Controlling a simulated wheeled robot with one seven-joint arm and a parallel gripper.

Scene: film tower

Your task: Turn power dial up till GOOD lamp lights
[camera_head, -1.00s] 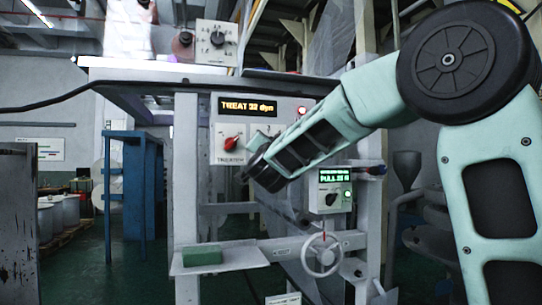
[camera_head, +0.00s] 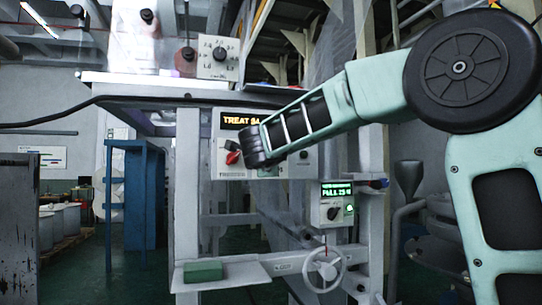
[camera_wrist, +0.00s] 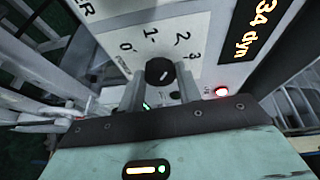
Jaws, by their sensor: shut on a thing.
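In the wrist view the dial knob (camera_wrist: 160,68) looks dark with a pale mark, in front of a white scale plate with numbers 0 to 3. The fingers of my gripper (camera_wrist: 161,82) are shut on it, one on each side. The amber display (camera_wrist: 258,32) reads 34 dyn in the wrist view; my arm hides part of it in the head view. A red lamp (camera_wrist: 221,91) on the panel is lit. I cannot make out a lit GOOD lamp.
A second box (camera_head: 332,208) with a green display and its own knob is lower right. Below it is a white handwheel (camera_head: 323,270). A green block (camera_head: 203,271) lies on a shelf. Another dial box (camera_head: 218,57) is above. A grey post (camera_head: 187,210) stands left of the panel.

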